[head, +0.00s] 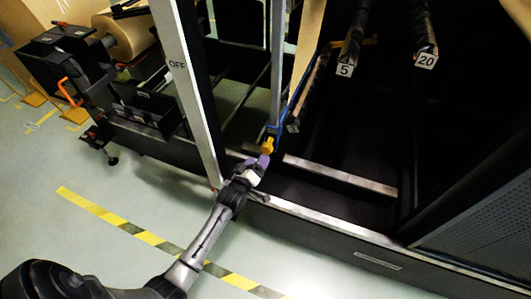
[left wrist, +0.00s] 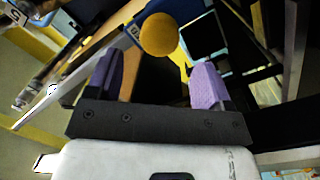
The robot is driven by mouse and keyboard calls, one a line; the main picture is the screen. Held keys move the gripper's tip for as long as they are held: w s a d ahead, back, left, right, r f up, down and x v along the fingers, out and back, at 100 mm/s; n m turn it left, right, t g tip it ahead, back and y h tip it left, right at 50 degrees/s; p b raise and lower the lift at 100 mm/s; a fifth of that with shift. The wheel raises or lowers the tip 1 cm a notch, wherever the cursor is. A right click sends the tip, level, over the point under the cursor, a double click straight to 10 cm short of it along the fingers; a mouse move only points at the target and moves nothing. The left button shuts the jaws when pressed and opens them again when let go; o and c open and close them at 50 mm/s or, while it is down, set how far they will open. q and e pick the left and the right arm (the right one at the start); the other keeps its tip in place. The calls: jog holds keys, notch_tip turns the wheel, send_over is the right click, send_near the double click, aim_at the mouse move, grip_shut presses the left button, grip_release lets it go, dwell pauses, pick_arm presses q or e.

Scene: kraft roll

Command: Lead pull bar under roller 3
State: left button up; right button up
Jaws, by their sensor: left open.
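My left gripper (head: 262,161) has pale purple fingers and is open. It is just below a yellow knob (head: 267,146) at the near end of what looks like the blue pull bar (head: 296,95). In the left wrist view the rounded yellow knob (left wrist: 159,34) shows ahead of and between the open fingers (left wrist: 157,72); I cannot tell whether they touch it. A brown kraft web (head: 309,38) runs down beside the bar. A dark roller with a small tag (head: 293,126) lies near the bar; its number is unreadable, so I cannot single out roller 3.
Rollers tagged 5 (head: 344,70) and 20 (head: 426,60) hang further right. A grey upright marked OFF (head: 178,65) stands left of my gripper. A metal cross rail (head: 340,179) lies low in the frame. A kraft roll (head: 127,36) sits at upper left.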

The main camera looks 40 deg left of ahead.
aim_at(267, 151)
pick_arm(q)
jog(key=shift+b+x, duration=2.35)
jog(key=shift+x, duration=1.15)
jog(key=c, duration=1.2)
jog(key=shift+d+f+b, duration=0.2)
jog(key=shift+f+b, duration=0.25)
jog(key=shift+f, duration=0.35)
jog(key=shift+w+d+f+b, duration=0.1)
jog(key=shift+d+f+b, duration=0.15)
jog(key=shift+f, duration=0.35)
jog(key=shift+w+d+f+b, duration=0.15)
jog(key=shift+f+b, duration=0.25)
jog(key=shift+f, duration=0.2)
jog(key=shift+w+d+f+b, duration=0.1)
jog(key=shift+d+f+b, duration=0.2)
jog(key=shift+f, duration=0.25)
